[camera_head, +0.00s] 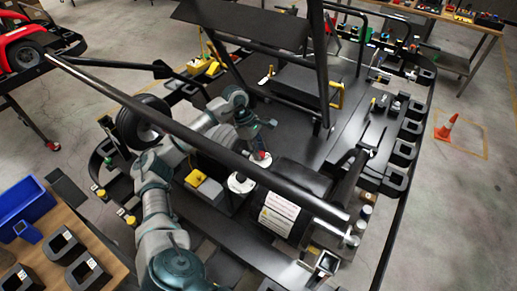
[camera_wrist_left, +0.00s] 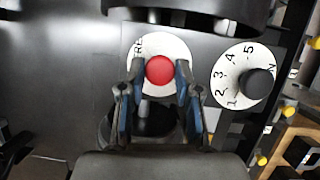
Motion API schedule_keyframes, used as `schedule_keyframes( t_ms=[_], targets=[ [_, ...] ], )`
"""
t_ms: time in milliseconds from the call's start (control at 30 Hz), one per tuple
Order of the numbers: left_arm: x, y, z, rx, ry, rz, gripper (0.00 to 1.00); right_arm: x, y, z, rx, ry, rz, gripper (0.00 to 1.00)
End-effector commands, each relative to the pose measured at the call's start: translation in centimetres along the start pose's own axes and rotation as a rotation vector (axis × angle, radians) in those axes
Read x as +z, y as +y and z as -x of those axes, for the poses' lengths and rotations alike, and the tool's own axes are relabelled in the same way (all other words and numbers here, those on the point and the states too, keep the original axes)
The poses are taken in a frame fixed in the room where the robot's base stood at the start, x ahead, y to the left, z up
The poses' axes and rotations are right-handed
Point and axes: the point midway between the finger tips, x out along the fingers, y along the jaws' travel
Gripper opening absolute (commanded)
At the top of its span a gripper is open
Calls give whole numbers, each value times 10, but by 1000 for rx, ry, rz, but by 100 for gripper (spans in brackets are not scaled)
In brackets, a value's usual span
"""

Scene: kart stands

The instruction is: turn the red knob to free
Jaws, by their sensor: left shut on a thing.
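The red knob (camera_wrist_left: 160,69) sits at the centre of a round white dial with dark lettering (camera_wrist_left: 171,42), only partly readable, in the left wrist view. My left gripper (camera_wrist_left: 158,75) is shut on the knob, with one blue-padded finger on each side of it. In the head view my left gripper (camera_head: 259,158) reaches down to the kart's panel, and a bit of red shows at its fingertips. The fingers hide the lower part of the dial. My right gripper does not show.
A second white dial (camera_wrist_left: 226,72) with numbers and a black knob (camera_wrist_left: 259,83) is right of the red knob. A black bar (camera_head: 190,135) crosses above the panel in the head view. A wooden table with a blue bin (camera_head: 27,207) is at lower left.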

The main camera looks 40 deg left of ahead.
Motion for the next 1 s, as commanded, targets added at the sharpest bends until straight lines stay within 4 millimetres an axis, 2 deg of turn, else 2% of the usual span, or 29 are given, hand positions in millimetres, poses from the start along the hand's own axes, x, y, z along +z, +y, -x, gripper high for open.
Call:
schedule_keyframes(
  t_ms=[433, 1000],
  targets=[
    [-1, 1, -3, -109, 4, -241, 0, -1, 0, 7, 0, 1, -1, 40],
    [0, 2, -1, -122, 3, -292, 0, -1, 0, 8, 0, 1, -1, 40]
  ],
)
